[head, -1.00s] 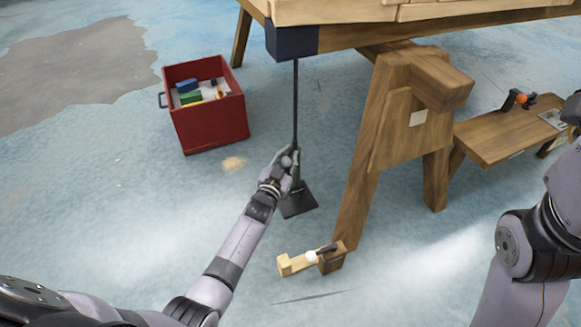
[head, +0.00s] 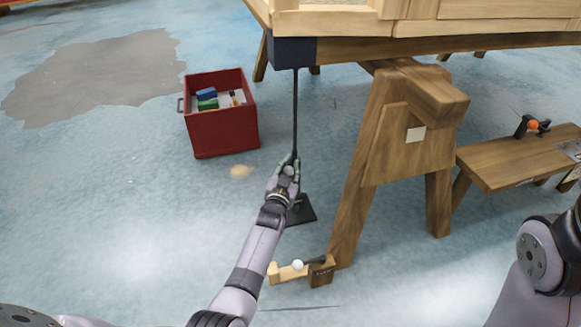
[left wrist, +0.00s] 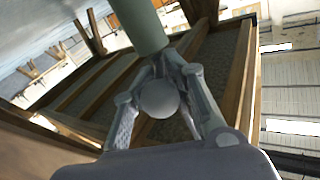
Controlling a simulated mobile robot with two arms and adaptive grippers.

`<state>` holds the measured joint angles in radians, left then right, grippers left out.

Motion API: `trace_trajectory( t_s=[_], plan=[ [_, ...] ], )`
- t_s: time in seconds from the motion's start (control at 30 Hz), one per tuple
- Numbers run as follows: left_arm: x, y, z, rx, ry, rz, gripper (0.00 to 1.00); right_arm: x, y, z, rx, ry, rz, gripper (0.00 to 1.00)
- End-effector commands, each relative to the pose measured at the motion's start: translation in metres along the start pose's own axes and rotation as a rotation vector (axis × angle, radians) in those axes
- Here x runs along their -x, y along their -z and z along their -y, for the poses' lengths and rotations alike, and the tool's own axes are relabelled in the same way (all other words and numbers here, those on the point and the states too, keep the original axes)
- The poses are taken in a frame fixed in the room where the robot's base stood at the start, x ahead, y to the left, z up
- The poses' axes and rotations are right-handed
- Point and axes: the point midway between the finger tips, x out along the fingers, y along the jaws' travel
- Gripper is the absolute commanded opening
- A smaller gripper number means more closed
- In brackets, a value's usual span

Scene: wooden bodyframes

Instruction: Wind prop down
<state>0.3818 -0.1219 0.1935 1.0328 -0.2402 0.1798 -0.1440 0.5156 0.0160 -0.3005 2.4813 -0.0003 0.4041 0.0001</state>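The prop is a thin dark upright rod (head: 296,112) under the wooden bodyframe (head: 480,27). Its top meets a dark blue block (head: 293,51) beneath the frame, and its flat dark foot (head: 301,211) rests on the floor. My left gripper (head: 288,165) is at the prop's lower part, above the foot, and hides that part. In the left wrist view my fingers (left wrist: 170,66) close in around a grey round knob (left wrist: 160,98), just below a grey-green tube (left wrist: 138,24) of the prop. My right gripper is out of view; only part of that arm shows.
A red box (head: 225,132) with coloured blocks stands left of the prop. A wooden trestle (head: 357,178) stands close on the right, with a small wooden piece (head: 287,274) at its foot. A low bench (head: 510,160) is further right.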

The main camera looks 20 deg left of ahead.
Motion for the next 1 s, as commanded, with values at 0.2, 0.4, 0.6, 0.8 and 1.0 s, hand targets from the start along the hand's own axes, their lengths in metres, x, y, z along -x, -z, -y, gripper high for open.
trace_trajectory(
  t_s=[0.2, 0.4, 0.6, 0.8, 1.0],
  plan=[
    [0.002, -0.004, -0.001, 0.002, -0.002, 0.007, 0.34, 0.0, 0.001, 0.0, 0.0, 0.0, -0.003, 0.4],
    [0.001, -0.003, -0.001, 0.001, -0.001, 0.004, 0.34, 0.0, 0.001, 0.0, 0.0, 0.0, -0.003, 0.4],
    [0.009, -0.003, 0.0, 0.0, -0.001, 0.003, 0.34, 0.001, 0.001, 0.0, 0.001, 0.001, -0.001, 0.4],
    [0.035, -0.004, -0.001, 0.001, -0.001, 0.005, 0.34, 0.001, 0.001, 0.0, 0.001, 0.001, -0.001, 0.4],
    [0.063, -0.004, -0.001, 0.002, -0.001, 0.006, 0.34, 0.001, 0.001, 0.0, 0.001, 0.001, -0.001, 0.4]
  ],
)
